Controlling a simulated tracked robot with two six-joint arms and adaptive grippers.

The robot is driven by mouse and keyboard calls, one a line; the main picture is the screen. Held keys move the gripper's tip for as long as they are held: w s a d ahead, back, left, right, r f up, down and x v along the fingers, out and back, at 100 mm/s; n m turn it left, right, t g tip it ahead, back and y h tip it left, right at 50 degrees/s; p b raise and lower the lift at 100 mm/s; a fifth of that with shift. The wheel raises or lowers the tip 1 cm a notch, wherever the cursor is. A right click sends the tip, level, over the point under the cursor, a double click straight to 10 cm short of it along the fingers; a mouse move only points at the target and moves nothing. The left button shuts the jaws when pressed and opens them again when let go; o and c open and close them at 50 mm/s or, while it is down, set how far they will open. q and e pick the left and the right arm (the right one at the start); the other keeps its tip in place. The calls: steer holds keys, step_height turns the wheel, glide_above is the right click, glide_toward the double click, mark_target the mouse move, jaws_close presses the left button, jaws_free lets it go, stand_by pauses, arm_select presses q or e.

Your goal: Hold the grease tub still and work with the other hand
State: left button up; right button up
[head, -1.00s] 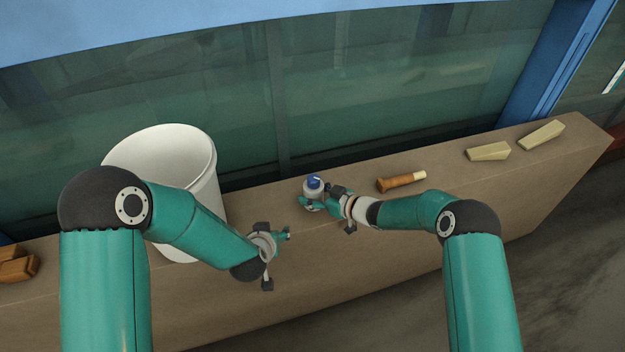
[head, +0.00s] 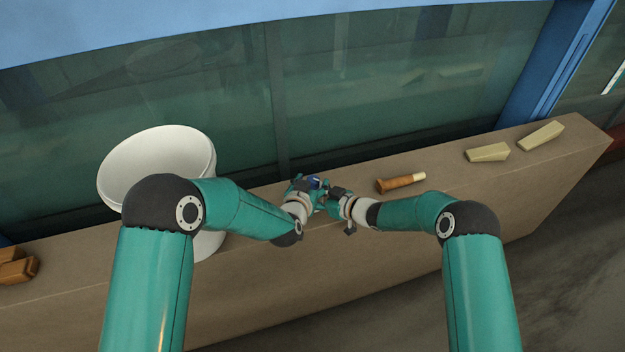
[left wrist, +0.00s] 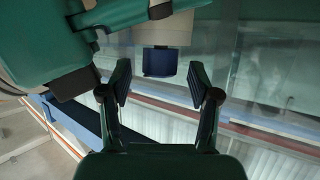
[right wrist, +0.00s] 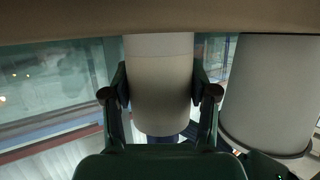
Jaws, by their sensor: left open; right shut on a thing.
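The grease tub (right wrist: 160,85) is a small pale cylinder with a blue lid (head: 314,182), on the ledge (head: 270,290). My right gripper (right wrist: 160,70) is shut on the tub's body from the right, one finger on each side. My left gripper (head: 309,184) is open at the lid. In the left wrist view the blue lid (left wrist: 160,62) lies between the open fingertips, with a visible gap on both sides. In the head view the two grippers hide most of the tub.
A large white bucket (head: 120,165) stands left, partly behind my left arm. A brown-handled tool (head: 400,183) lies right of the grippers. Two pale wedges (head: 487,152) (head: 541,136) lie farther right, wooden blocks (head: 18,268) far left. The glass wall (head: 380,90) rises behind the ledge.

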arm_select(q)
steer(key=shift+x, duration=1.1)
jaws_close()
